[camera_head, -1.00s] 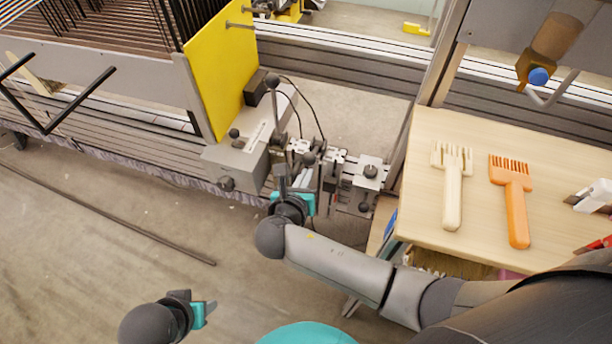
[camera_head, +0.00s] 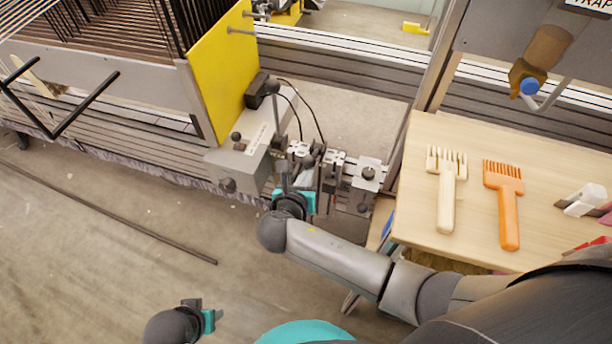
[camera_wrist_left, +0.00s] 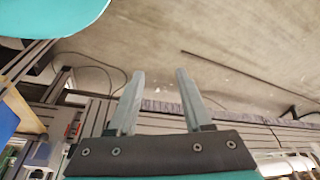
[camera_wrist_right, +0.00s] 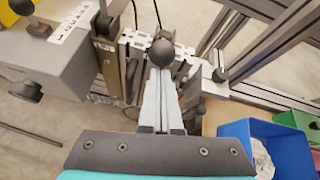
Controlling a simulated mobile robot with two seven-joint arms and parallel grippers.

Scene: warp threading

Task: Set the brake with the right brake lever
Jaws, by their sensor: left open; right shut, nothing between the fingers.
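Levers with black ball knobs stand on the loom's metal bracket beside a grey box (camera_head: 238,165). A tall one (camera_head: 272,87) stands by the box. In the right wrist view a black ball knob (camera_wrist_right: 160,52) lies just past my right fingertips; I cannot tell whether they touch it, or which lever is labelled the right brake. My right gripper (camera_head: 284,172) is shut and empty among these parts; its fingers also show in the right wrist view (camera_wrist_right: 160,80). My left gripper (camera_head: 210,318) is open and empty over the floor, as the left wrist view (camera_wrist_left: 158,85) shows.
A wooden table (camera_head: 400,225) at the right bears a cream comb (camera_head: 447,195) and an orange comb (camera_head: 508,215). A yellow panel (camera_head: 222,70) rises behind the grey box. A blue bin (camera_wrist_right: 235,129) is right of my right gripper. Floor at lower left is open.

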